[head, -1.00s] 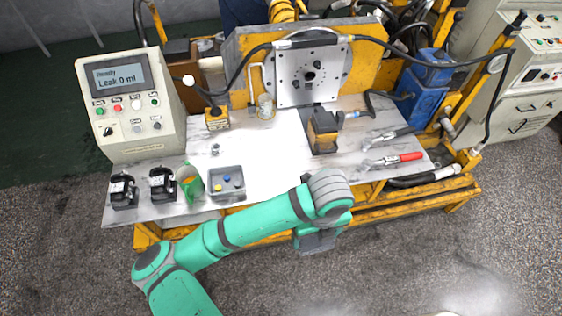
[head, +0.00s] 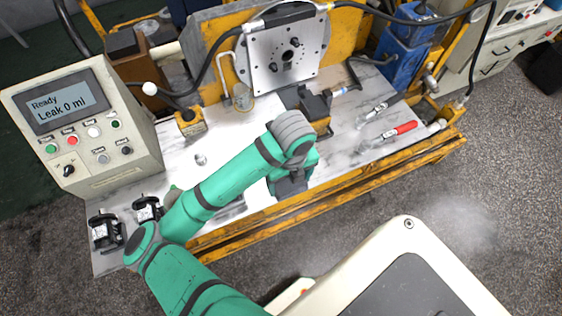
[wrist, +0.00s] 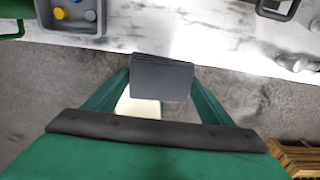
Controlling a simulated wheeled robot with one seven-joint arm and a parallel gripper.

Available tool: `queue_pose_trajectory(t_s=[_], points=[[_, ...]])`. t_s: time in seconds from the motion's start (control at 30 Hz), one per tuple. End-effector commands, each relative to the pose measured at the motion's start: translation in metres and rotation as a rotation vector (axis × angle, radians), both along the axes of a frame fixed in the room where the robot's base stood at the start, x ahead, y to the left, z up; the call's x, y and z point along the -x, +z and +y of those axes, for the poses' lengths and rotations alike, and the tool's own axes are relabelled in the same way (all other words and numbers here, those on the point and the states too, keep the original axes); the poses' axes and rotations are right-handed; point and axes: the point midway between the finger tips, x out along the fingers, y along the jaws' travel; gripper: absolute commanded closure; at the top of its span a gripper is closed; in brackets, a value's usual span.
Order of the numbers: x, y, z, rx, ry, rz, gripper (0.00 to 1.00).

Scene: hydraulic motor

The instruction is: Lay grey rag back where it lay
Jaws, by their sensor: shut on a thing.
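The grey rag (wrist: 162,78) is a folded dark grey pad between the green fingers of my gripper (wrist: 160,85) in the wrist view. My gripper is shut on it. In the head view my gripper (head: 290,186) hangs below the wrist at the bench's front edge, with a dark grey piece showing under it. In the wrist view the rag appears against the floor just outside the bench edge. Its height above the bench is hard to tell.
The bench top (head: 345,150) has bare room right of my gripper. A black-and-yellow block (head: 315,108) and a red-handled tool (head: 398,131) lie beyond. The grey tray (wrist: 72,27) with coloured caps is mostly hidden by my arm in the head view. Black fittings (head: 107,232) stand left.

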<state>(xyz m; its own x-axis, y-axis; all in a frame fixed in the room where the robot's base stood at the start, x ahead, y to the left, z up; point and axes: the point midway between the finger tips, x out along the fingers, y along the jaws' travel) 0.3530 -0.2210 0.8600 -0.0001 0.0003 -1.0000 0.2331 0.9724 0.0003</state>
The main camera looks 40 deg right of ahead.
Motion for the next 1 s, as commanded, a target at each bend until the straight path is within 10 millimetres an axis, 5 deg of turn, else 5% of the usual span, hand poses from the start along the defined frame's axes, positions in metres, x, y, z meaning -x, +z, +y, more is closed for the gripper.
queue_pose_trajectory(t_s=[0.5, 1.0], points=[[-0.081, -0.065, -0.047, -0.002, 0.002, 0.001, 0.45], [-0.097, -0.107, -0.056, -0.001, 0.001, 0.003, 0.45]])
